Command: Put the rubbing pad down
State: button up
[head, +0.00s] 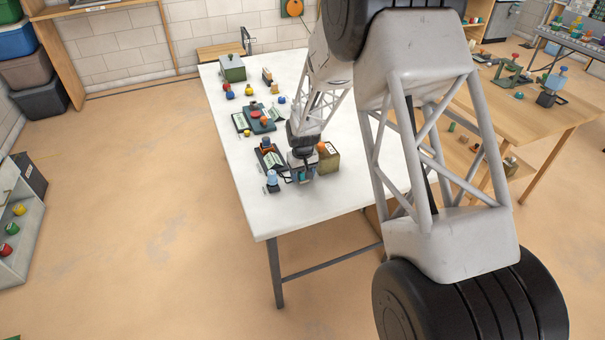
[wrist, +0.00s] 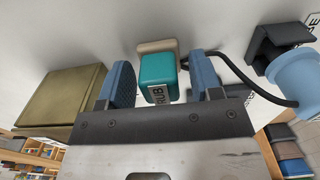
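The rubbing pad is a teal block marked RUB (wrist: 158,88) on a beige base, seen in the wrist view. It lies between the two blue fingers of my gripper (wrist: 163,82). In the head view my gripper (head: 301,172) is low over the front part of the white table (head: 325,200). The pad is mostly hidden there, and whether its underside touches the table cannot be told.
A brown-gold box (head: 328,157) stands right beside my gripper. A dark tray with a card (head: 270,160) and a small blue-topped item (head: 272,181) are to its left. A black cable (wrist: 225,84) runs behind the right finger. The table's front end is clear.

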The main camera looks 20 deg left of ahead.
jog(key=shift+r, duration=0.15)
notch_tip(320, 180, up, 12)
dwell(0.9)
dwell(0.7)
jog(key=s+d+r+m, duration=0.1)
jog(key=s+d+r, duration=0.3)
jog(key=d+r, duration=0.5)
jog(key=s+d+r+m+t, duration=0.15)
jog(key=s+d+r, duration=0.35)
jog(key=d, duration=0.7)
jog(key=s+d+r+m, duration=0.2)
jog(key=s+d+r, duration=0.1)
jog(key=d+r, duration=0.65)
jog(key=s+d+m, duration=0.2)
jog(key=s+d, duration=0.8)
jog(key=s, duration=0.4)
jog(key=s+d+m+t, duration=0.1)
jog(key=s+d+m, duration=0.1)
jog(key=s+d, duration=0.9)
jog(key=s, duration=0.4)
jog(key=shift+r+m, duration=0.25)
jog(key=shift+m, duration=0.1)
